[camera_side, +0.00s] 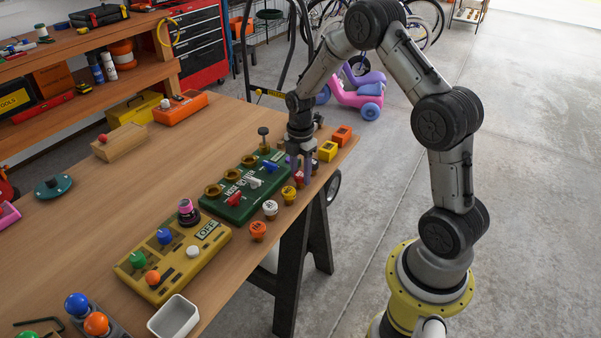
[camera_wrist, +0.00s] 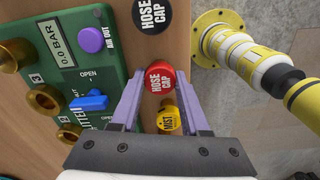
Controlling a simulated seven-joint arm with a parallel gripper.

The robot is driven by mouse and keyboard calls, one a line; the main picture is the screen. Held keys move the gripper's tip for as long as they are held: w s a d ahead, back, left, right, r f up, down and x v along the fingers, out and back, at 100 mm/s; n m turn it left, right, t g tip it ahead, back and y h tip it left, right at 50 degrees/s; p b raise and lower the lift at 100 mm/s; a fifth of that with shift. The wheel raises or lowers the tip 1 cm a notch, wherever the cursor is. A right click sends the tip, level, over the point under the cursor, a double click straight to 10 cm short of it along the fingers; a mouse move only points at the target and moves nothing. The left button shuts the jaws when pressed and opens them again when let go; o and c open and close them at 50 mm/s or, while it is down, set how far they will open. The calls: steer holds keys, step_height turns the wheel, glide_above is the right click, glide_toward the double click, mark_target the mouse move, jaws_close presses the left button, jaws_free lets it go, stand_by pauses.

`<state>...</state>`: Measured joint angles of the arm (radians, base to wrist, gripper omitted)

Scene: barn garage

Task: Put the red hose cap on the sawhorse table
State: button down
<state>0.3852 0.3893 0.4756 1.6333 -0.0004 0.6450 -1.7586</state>
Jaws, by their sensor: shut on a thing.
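The red hose cap (camera_wrist: 160,80) is round with white lettering and sits between the purple fingers of my gripper (camera_wrist: 160,88). My gripper is shut on it. In the side view my gripper (camera_side: 301,170) points down at the right edge of the sawhorse table (camera_side: 110,200), beside the green hose splitter (camera_side: 262,192). The fingers mostly hide the red cap in that view. I cannot tell whether the cap touches the tabletop. The splitter also shows at the left of the wrist view (camera_wrist: 75,60), with brass ports and a blue lever.
A yellow mist cap (camera_wrist: 168,118) and a black hose cap (camera_wrist: 153,14) are close to the red one. White (camera_side: 270,209) and orange (camera_side: 257,230) caps stand along the edge. A yellow panel (camera_side: 158,282) is nearer the front. Bare wood lies left of the splitter.

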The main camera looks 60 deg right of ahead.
mark_target(300, 174)
steer(key=shift+f, duration=0.15)
steer(key=shift+c, duration=2)
jaws_free()
step_height(300, 174, up, 12)
steer(key=s+a+r+m+t, duration=0.2)
steer(key=s+a+r+m, duration=0.25)
steer(key=a+r, duration=0.35)
steer(key=s+a+r+m+t, duration=0.1)
steer(key=s+a+m, duration=0.3)
steer(key=s, duration=0.5)
steer(key=s+a+r+m+t, duration=0.2)
steer(key=s+a+r+m, duration=0.1)
steer(key=s+m, duration=0.4)
steer(key=shift+s+a+t, duration=0.3)
steer(key=shift+s+a, duration=0.2)
steer(key=shift+s, duration=0.8)
